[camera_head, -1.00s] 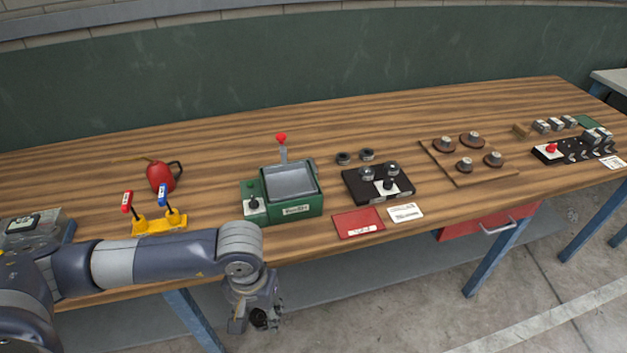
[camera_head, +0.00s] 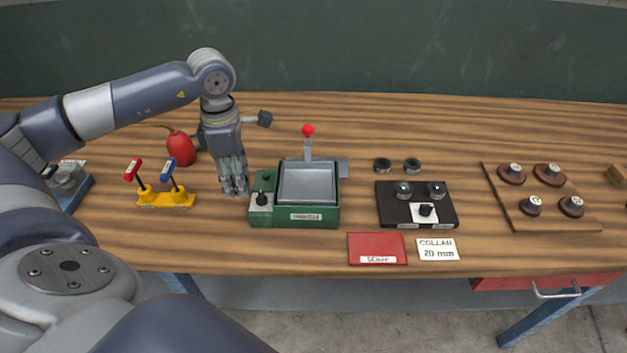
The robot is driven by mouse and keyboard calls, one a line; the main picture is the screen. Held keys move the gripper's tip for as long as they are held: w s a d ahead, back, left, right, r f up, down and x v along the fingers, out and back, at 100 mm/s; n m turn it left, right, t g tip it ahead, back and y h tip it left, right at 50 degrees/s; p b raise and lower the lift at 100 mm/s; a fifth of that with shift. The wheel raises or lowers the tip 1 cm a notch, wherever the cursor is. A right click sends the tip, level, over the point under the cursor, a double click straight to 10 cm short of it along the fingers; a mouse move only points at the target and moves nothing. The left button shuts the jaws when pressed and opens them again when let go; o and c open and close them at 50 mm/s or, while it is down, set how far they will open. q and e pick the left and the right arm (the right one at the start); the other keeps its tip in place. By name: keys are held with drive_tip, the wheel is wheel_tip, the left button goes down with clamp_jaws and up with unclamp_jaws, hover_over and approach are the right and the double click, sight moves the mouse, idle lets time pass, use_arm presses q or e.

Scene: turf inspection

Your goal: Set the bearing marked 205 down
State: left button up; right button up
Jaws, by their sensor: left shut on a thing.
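My left gripper (camera_head: 236,186) points down over the table, just left of a green machine (camera_head: 262,218) with a grey tray and a red-topped lever. Its fingers are shut on the bearing, which is mostly hidden between them; no 205 marking is legible. Two dark rings (camera_head: 382,166) lie on the wood behind a black board (camera_head: 390,213). The board bears two silver-topped round pieces and a black knob on a white plate. My right gripper is out of view.
A yellow stand (camera_head: 165,201) with red and blue levers and a red oil can (camera_head: 180,148) are left of the gripper. A red card (camera_head: 377,248) and a "COLLAR 20 mm" card (camera_head: 437,249) lie in front. A brown board (camera_head: 520,208) holds several round pieces. The back of the table is clear.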

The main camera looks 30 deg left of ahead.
use_arm(q)
drive_tip(key=w+d+p, duration=0.3)
drive_tip(key=w+d, duration=0.1)
drive_tip(key=p, duration=0.2)
hover_over(307, 187)
drive_tip(key=s, duration=0.1)
drive_tip(key=shift+s+a+f, duration=0.1)
drive_tip(key=shift+a+f, duration=0.3)
drive_tip(key=shift+a, duration=0.05)
drive_tip(key=shift+w+d+f+p, duration=0.15)
drive_tip(key=shift+w+d+p, duration=0.15)
drive_tip(key=shift+w+p, duration=0.1)
drive_tip(key=f+p, duration=0.1)
drive_tip(key=f, duration=0.1)
drive_tip(key=shift+w+d+f+p, duration=0.2)
drive_tip(key=shift+f+p, duration=0.1)
drive_tip(key=shift+p, duration=0.1)
drive_tip(key=shift+f, duration=0.65)
drive_tip(key=o, duration=1.2)
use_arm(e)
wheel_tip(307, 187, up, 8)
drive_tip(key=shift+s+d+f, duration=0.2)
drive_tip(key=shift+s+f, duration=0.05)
use_arm(q)
drive_tip(key=shift+r, duration=0.1)
